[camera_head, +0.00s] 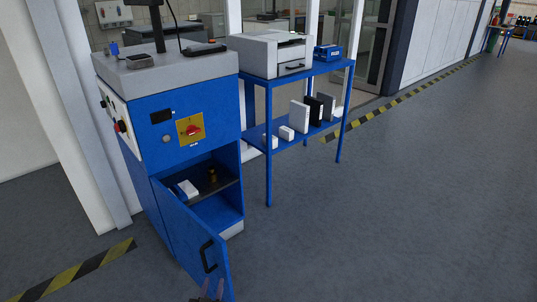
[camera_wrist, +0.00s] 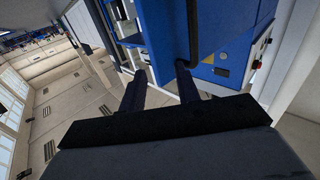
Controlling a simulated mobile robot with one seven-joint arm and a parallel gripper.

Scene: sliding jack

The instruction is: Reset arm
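My gripper (camera_head: 213,288) shows only as two dark fingertips at the bottom edge of the head view, in front of the lower part of the blue cabinet door. In the wrist view my gripper (camera_wrist: 161,82) has its two fingers apart with nothing held between them. The cabinet door (camera_head: 187,245) stands open, swung toward the viewer. Its black handle (camera_head: 208,256) is just above my fingertips in the head view. The handle also shows beyond the fingers in the wrist view (camera_wrist: 194,38), and my gripper is not closed around it. Most of my arm is out of view.
The blue cabinet (camera_head: 160,150) has a red switch (camera_head: 191,130) and an open compartment with a white box (camera_head: 188,188) on its shelf. A blue table (camera_head: 313,72) with a printer (camera_head: 272,54) stands beside it. The grey floor to the right is clear.

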